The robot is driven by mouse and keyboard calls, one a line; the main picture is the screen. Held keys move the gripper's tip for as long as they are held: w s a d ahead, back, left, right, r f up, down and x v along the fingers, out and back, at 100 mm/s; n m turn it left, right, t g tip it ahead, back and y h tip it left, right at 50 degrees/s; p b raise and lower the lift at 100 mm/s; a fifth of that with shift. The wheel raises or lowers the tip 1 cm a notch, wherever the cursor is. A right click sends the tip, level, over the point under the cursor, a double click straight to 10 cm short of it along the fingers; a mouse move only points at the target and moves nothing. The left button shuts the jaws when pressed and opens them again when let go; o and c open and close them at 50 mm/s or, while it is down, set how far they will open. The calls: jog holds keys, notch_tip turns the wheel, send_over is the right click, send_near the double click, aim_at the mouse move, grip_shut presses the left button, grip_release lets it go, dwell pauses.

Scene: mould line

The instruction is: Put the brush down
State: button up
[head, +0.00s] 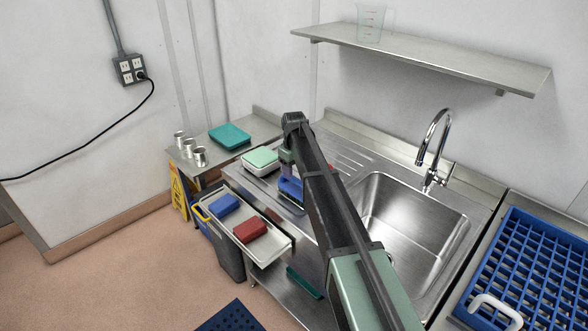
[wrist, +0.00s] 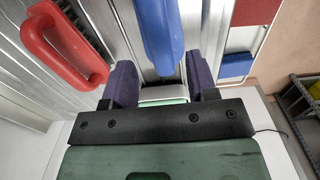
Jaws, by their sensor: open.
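A blue brush (head: 290,188) lies on the steel drainboard left of the sink, partly hidden by my arm. In the wrist view its blue handle (wrist: 160,32) runs between my two purple fingers. My gripper (head: 287,172) points down over it; in the wrist view the gripper (wrist: 163,68) is open, with a narrow gap on both sides of the handle. A red-handled brush (wrist: 62,48) with dark bristles lies to the left in the wrist view.
A pale green-topped box (head: 260,157) sits beside the brush. A tray (head: 268,253) with blue and red blocks is at the front left. The sink basin (head: 410,220) and faucet (head: 433,150) are to the right, a blue rack (head: 530,265) beyond.

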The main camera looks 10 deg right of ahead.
notch_tip(320, 180, up, 7)
jog(key=p, duration=0.5)
jog(key=s+m, duration=0.7)
jog(key=s, duration=2.9)
notch_tip(320, 180, down, 6)
jog(key=b, duration=0.5)
jog(key=shift+w+a+r+b, duration=0.1)
jog(key=shift+r+b, duration=0.1)
jog(key=shift+b, duration=0.2)
jog(key=shift+o, duration=0.4)
jog(key=shift+r+p, duration=0.35)
jog(key=shift+p, duration=0.05)
